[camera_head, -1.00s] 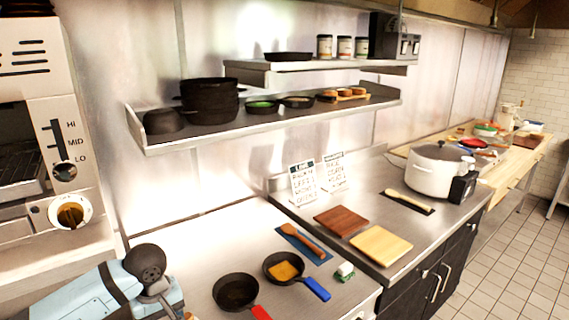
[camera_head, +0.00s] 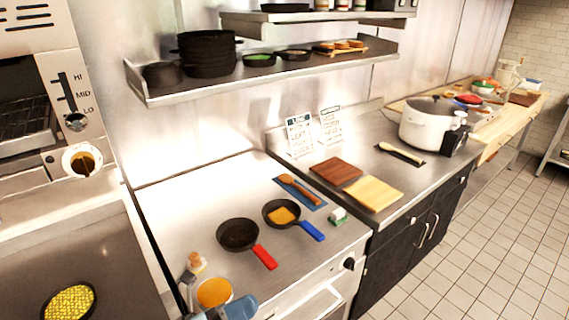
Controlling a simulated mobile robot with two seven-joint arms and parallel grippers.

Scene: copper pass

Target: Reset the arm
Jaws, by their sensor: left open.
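My left gripper (camera_head: 230,309) shows only as a light blue part at the bottom edge of the head view, just below a container with orange contents (camera_head: 214,292). Most of it is cut off by the frame, and I see nothing held in it. It is open. My right gripper is not in view.
A red-handled pan (camera_head: 238,235) and a blue-handled pan (camera_head: 283,213) sit on the counter. A shelf (camera_head: 270,105) overhangs the back. A white pot (camera_head: 425,127) stands right. The tiled floor (camera_head: 470,245) is clear.

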